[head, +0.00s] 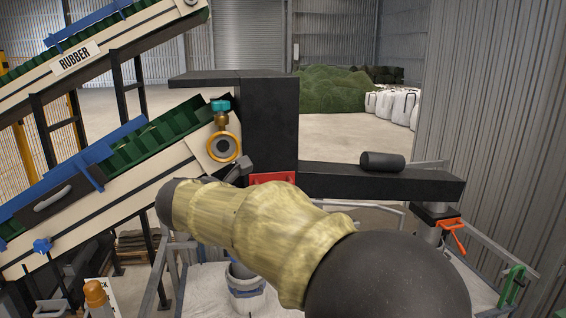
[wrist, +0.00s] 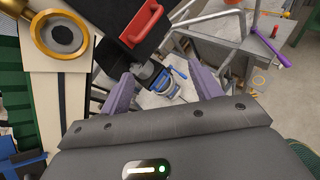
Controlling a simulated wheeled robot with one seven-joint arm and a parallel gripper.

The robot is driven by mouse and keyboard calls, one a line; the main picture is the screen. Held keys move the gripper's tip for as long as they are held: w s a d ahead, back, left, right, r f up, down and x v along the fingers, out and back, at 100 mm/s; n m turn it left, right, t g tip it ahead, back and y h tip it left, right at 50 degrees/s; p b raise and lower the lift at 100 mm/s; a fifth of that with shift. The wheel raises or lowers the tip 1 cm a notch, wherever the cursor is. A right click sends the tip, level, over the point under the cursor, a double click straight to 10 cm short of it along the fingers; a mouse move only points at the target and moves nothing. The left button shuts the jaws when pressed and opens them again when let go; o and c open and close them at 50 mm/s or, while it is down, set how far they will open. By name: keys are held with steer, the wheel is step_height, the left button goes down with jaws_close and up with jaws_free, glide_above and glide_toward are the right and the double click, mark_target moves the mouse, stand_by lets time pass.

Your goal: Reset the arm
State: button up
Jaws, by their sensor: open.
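My arm, in a yellowish sleeve with dark joints, crosses the lower middle of the head view and covers part of the machine behind it. My gripper (wrist: 165,84) shows in the wrist view with its two purple fingers spread wide. A black block with a red handle (wrist: 142,26) is just beyond the fingers at the top of the wrist view. In the head view, a red part (head: 272,178) shows on the black column (head: 270,125), just above my arm.
A sloping conveyor (head: 110,160) with a brass ring (head: 223,147) is at left, below another labelled RUBBER (head: 76,58). A black beam (head: 335,182) carrying a dark roller (head: 382,161) extends right. Open floor (head: 345,135) and a green heap (head: 335,90) are behind.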

steer(key=s+d+f+m+g+y+b, duration=0.1)
steer(key=s+d+f+m+g+b, duration=0.15)
steer(key=d+f+m, duration=0.6)
steer(key=s+d+f+m+g+b, duration=0.2)
steer(key=s+d+f+g, duration=0.3)
steer(key=f, duration=0.8)
steer(key=s+d+f+m+g+y+b, duration=0.1)
steer(key=s+d+f+m+b, duration=0.1)
steer(key=s+d+f+m, duration=0.3)
steer(key=s+d+f+m+g+y+b, duration=0.1)
steer(key=s+d+f+m+y+b, duration=0.1)
steer(key=s+d+f+m, duration=0.3)
steer(key=s+f+m+b, duration=0.1)
steer(key=s+f+m, duration=0.2)
steer(key=f+m, duration=0.3)
steer(key=shift+s+d+f+m, duration=0.15)
steer(key=shift+s+f+m, duration=0.2)
steer(key=shift+m, duration=0.5)
steer(key=shift+w, duration=0.1)
steer(key=shift+s, duration=0.25)
